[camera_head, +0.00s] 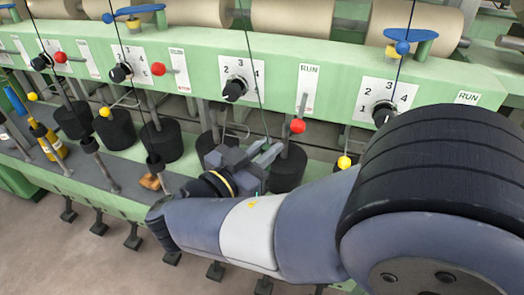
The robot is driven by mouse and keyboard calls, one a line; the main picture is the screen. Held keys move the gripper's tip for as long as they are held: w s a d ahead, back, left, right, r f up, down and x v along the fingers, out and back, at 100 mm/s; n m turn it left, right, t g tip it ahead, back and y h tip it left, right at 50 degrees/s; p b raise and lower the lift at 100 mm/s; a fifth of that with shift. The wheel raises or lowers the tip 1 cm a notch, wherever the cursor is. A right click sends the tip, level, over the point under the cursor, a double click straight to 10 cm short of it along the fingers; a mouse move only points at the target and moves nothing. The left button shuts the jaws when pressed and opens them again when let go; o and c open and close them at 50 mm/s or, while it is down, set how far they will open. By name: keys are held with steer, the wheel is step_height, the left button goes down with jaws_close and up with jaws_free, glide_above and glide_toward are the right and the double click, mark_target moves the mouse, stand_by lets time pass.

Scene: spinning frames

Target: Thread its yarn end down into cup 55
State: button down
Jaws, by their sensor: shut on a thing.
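A thin dark green yarn (255,75) hangs from above, past a numbered dial, down to my gripper (264,152). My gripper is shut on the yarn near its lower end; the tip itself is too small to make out. Black cups stand in a row below the green machine rail. One black cup (288,170) is just right of my gripper, partly hidden by the jaws and arm. Another black cup (205,142) is just left and behind the gripper. No cup number is readable, so I cannot tell which is cup 55.
Other yarns hang at left and right.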

steer(key=w+a+f+b, duration=0.1)
steer(key=w+a, duration=0.3)
steer(key=w, duration=0.1)
steer(key=shift+a+f+b, duration=0.15)
steer(key=shift+a+b, duration=0.05)
steer(key=shift+b, duration=0.15)
steer(key=shift+w, duration=0.1)
